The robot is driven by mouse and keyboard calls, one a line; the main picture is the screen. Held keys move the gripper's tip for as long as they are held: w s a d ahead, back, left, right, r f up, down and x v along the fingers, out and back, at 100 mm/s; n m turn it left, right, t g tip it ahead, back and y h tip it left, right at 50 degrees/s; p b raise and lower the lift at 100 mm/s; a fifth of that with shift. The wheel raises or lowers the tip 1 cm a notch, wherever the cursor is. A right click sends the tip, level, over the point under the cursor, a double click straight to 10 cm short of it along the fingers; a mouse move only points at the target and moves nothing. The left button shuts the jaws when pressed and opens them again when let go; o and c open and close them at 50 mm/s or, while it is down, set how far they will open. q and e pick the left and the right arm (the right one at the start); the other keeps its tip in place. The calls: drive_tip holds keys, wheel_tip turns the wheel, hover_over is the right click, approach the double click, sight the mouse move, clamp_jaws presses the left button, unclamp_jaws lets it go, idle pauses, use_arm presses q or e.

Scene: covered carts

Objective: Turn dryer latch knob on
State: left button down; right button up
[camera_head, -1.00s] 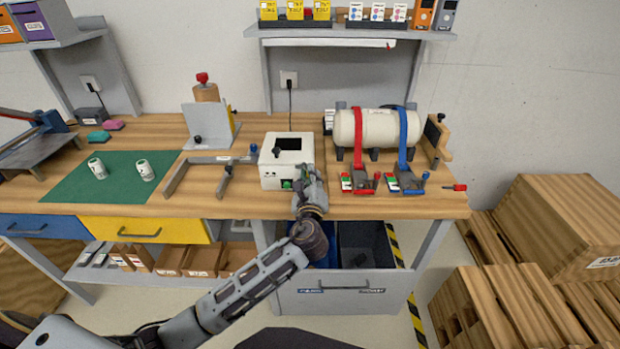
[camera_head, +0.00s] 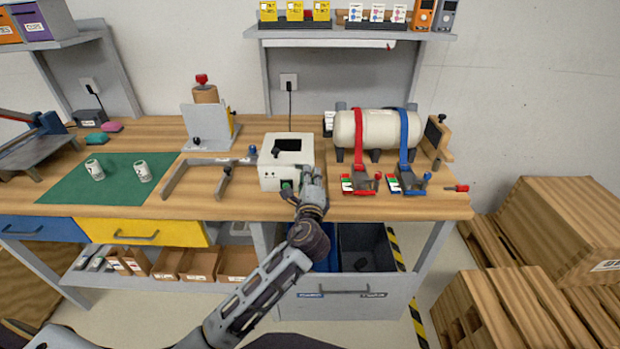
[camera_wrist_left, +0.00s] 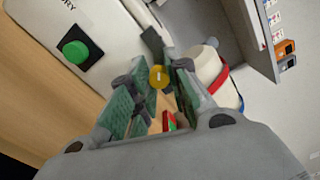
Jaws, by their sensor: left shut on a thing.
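The dryer is a white box (camera_head: 271,178) on the bench with a dark window on top. A green button (camera_head: 287,184) sits on its front. In the left wrist view the dryer's white face (camera_wrist_left: 112,22) is at upper left, with its green button (camera_wrist_left: 75,50) on a black square. My left gripper (camera_head: 306,180) is at the dryer's right front corner. In the left wrist view its fingers (camera_wrist_left: 153,82) are closed around a small yellow round knob (camera_wrist_left: 160,77), beside a dark latch piece (camera_wrist_left: 152,42). The fingers partly hide the knob. My right gripper is out of view.
Right of the dryer stands a cream tank (camera_head: 374,130) with red and blue straps. A metal L-shaped square (camera_head: 208,161) and a green mat (camera_head: 110,179) with two cans lie to the left. An open grey drawer (camera_head: 347,292) sits below the bench.

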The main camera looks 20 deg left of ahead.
use_arm(q)
drive_tip(key=shift+f, duration=0.25)
drive_tip(key=c, duration=1.5)
unclamp_jaws()
drive_tip(key=shift+o, duration=0.8)
drive_tip(key=shift+r, duration=0.15)
drive_tip(key=v, duration=1.2)
